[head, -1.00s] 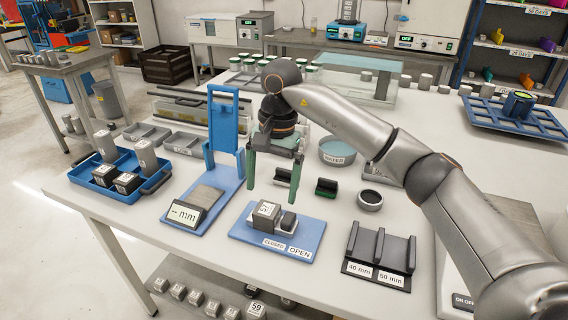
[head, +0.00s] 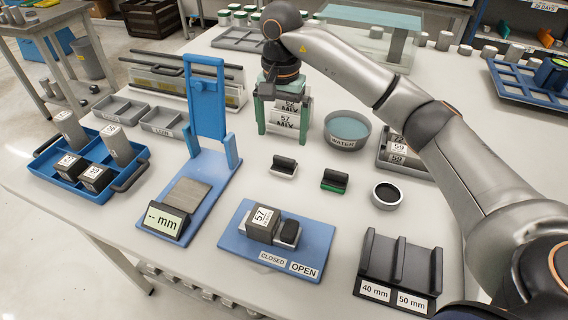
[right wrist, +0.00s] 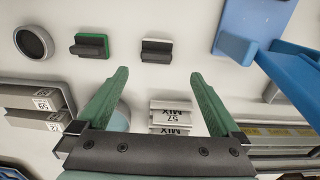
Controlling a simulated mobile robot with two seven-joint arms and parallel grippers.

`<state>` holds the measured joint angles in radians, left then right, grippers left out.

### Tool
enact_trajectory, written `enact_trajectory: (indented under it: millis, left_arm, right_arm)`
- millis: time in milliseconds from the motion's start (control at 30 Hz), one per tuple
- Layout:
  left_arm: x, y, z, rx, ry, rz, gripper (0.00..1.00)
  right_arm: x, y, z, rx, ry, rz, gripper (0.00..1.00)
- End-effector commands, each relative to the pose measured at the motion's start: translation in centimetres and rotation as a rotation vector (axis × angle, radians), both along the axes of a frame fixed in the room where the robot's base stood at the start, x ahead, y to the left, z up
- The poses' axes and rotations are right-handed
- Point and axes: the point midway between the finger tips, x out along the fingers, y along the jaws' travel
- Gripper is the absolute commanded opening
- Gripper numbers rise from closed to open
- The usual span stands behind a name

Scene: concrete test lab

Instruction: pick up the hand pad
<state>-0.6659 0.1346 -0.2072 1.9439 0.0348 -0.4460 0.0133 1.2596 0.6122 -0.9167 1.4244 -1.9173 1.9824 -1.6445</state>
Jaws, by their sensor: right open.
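Two small pads with black grips lie on the table. One pad has a white base (head: 284,169) and the other has a green base (head: 335,181); which is the hand pad I cannot tell. In the right wrist view the white-based pad (right wrist: 156,51) is just beyond and between my fingertips, and the green-based pad (right wrist: 89,46) is left of it. My right gripper (head: 284,136) is open and empty, fingers pointing down, behind the white-based pad in the head view. It also shows in the right wrist view (right wrist: 159,76). My left gripper is not in view.
Labelled blocks (head: 285,121) show between and behind the right fingers. A water bowl (head: 346,132), a grey ring (head: 386,195), a blue plate with a 57 block (head: 235,244), a blue stand (head: 206,102) and a slotted black holder (head: 400,265) surround the pads.

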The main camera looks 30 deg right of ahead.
Motion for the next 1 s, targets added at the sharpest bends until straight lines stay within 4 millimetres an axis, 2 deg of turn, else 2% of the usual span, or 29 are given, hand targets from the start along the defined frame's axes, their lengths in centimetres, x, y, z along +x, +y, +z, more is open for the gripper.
enact_trajectory:
  millis: [100,367,700,1000]
  left_arm:
    - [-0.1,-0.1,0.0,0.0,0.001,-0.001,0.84]
    - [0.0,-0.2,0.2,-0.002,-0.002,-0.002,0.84]
    - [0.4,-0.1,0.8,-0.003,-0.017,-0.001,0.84]
    - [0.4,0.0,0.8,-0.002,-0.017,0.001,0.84]
  right_arm:
    - [-0.1,0.0,-2.1,0.0,0.001,0.0,1.0]
    - [-0.2,-0.1,-4.0,0.0,0.0,-0.001,1.0]
    - [-0.9,-0.1,-8.2,0.001,0.0,0.0,1.0]
    - [-0.8,-0.1,-8.6,0.001,-0.003,0.0,0.99]
